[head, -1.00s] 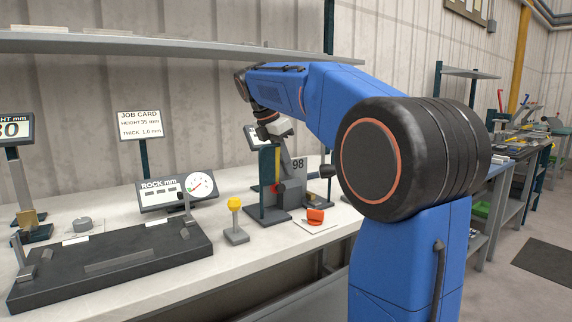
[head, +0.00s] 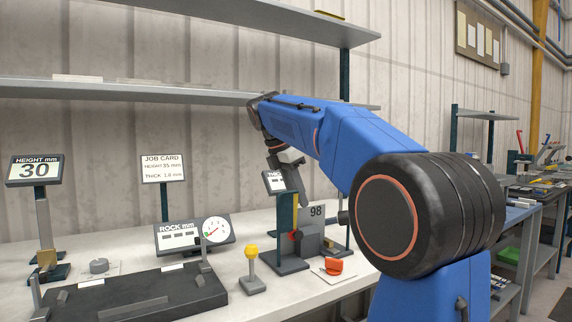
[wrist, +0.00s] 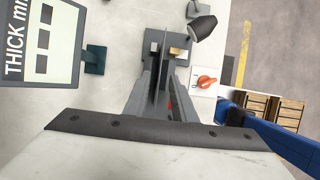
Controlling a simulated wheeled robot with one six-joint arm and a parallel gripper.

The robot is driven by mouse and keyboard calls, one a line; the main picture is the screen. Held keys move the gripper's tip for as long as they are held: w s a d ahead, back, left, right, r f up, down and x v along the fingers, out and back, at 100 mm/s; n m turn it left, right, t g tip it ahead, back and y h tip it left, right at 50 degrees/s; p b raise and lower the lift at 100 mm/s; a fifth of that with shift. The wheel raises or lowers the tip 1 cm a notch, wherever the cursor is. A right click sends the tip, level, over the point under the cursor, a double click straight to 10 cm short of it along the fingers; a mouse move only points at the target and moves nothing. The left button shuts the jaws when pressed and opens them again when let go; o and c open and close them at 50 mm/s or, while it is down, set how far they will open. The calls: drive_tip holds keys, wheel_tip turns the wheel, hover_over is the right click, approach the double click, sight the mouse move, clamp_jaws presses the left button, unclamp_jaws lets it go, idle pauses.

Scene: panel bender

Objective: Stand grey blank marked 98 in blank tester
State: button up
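The grey blank marked 98 (head: 318,222) stands upright in the blank tester (head: 284,264), behind its green post and beside a red part. In the wrist view the blank (wrist: 161,72) shows nearly edge-on as a thin plate. My gripper (head: 299,193) is above the blank, pointing down, partly hidden by the tester's THICK mm display (head: 274,182). In the wrist view my gripper's fingers (wrist: 160,90) lie on either side of the plate and look spread apart. Whether the blank is fully seated is hidden.
A dark fixture (head: 150,296) with the ROCK mm gauge (head: 196,234), a job card (head: 163,168) and a height display (head: 35,169) are left. A shelf (head: 150,88) runs above.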

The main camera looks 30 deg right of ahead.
drive_tip(key=v, duration=1.1)
drive_tip(key=shift+a+r, duration=0.2)
drive_tip(key=shift+r, duration=0.15)
